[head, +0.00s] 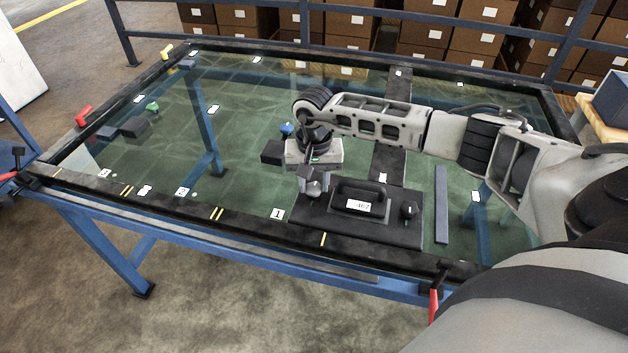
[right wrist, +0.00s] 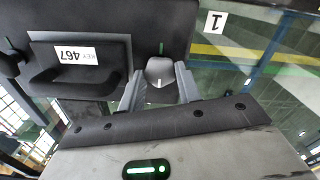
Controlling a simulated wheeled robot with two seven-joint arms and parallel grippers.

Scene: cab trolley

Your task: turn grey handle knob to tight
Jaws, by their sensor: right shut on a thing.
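The grey knob (right wrist: 160,72) sits between the two fingers of my right gripper (right wrist: 160,88), which is shut on it. A short pale line shows on the knob, and a green mark lies on the plate just beyond it. In the head view my right gripper (head: 313,190) points down at the left part of the dark plate (head: 300,226); the knob is mostly hidden there by the fingers. The black handle (right wrist: 75,75), labelled KEY 467, stands beside the knob; it also shows in the head view (head: 362,190). My left gripper is not in view.
A second, dark knob (head: 408,210) stands on the plate's right part. The plate lies on a glass-topped blue frame table (head: 230,262). A number 1 label (head: 277,214) lies left of the plate. A blue knob (head: 287,129) shows behind my gripper. Red clamps (head: 433,305) stand at the edges.

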